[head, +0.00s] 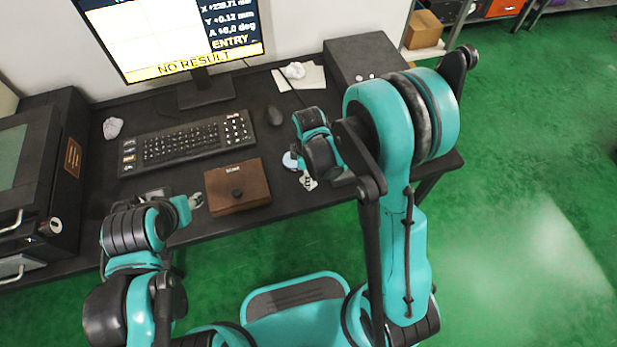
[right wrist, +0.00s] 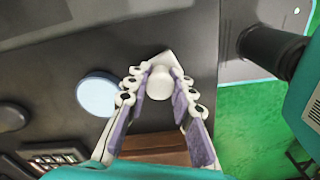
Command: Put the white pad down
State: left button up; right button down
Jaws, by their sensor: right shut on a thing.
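The white pad (right wrist: 163,59) shows in the right wrist view, with a round white knob (right wrist: 160,86) on it. My right gripper (right wrist: 158,92) is shut on it, with the purple-lined fingers on both sides of the knob. In the head view my right gripper (head: 308,182) is over the right part of the dark desk, by the desk's front edge; the pad is mostly hidden there. Whether the pad touches the desk I cannot tell. My left gripper (head: 196,201) is small, near the brown box's left side, and its fingers are unclear.
A pale blue disc (right wrist: 97,94) lies on the desk left of the pad. A monitor (head: 175,35) and dark case (head: 366,60) stand behind.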

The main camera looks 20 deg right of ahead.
jog(key=shift+r, duration=0.1)
jog(key=c, duration=1.3)
grip_release()
